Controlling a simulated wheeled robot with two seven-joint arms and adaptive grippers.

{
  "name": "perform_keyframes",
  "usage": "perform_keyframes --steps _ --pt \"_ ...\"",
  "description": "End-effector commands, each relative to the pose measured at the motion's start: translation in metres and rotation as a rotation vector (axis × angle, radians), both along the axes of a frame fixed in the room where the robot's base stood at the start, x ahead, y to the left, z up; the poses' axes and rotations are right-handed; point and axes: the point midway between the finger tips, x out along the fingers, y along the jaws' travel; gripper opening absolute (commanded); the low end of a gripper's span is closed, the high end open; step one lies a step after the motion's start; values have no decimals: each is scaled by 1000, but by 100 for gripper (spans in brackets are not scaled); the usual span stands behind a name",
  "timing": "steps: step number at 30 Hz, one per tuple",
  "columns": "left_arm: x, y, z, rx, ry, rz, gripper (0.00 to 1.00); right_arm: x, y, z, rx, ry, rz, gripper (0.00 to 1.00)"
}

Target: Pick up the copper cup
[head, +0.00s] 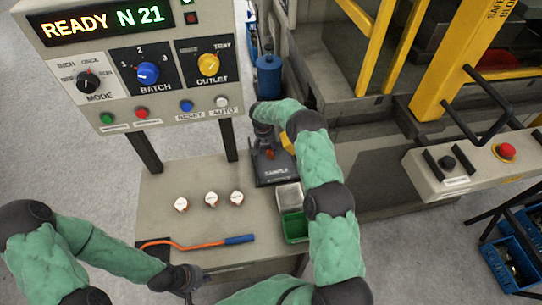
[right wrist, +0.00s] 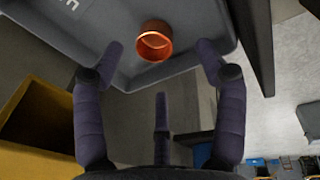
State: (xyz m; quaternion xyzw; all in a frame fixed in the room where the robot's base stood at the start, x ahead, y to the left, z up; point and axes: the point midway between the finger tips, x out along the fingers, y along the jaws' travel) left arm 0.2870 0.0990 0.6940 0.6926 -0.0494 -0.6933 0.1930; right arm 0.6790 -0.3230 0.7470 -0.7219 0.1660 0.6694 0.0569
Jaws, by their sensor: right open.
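The copper cup (right wrist: 153,43), a short open orange-brown ring shape, sits in a dark grey tray (right wrist: 70,35) in the right wrist view. It also shows as a small orange spot (head: 270,154) in the tray labelled "SAMPLE" (head: 276,174) in the head view. My right gripper (right wrist: 160,48) is open, with its fingers spread to the left and right of the cup and nothing between them. In the head view my right gripper (head: 265,135) hangs over the tray, partly hidden by its arm. My left gripper (head: 190,283) is low at the table's front edge, its fingers too small to judge.
Several items lie on the table (head: 165,215): small white-topped pieces (head: 211,199), an orange tool with a blue handle (head: 200,243), a metal tray (head: 288,196) and a green tray (head: 295,228). A control panel (head: 130,70) stands behind. A yellow box (right wrist: 40,125) is beside the sample tray.

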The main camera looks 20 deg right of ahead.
Motion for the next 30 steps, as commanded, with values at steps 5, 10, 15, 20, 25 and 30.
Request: perform_keyframes --steps 5,10,15,20,25,30 --pt "0 0 -7 0 0 0 0 -4 -5 -23 1 3 -1 72" --pt "0 0 -13 0 0 0 0 -4 -9 -45 0 2 0 72" --pt "0 0 -13 0 0 0 0 -3 -10 -47 0 -1 0 72" --pt "0 0 -12 0 0 0 0 -3 -10 -47 0 0 0 55" --pt "0 0 -12 0 0 0 0 -3 -10 -47 0 0 0 19" --pt "0 0 -12 0 0 0 0 -4 -10 -47 0 1 0 18"
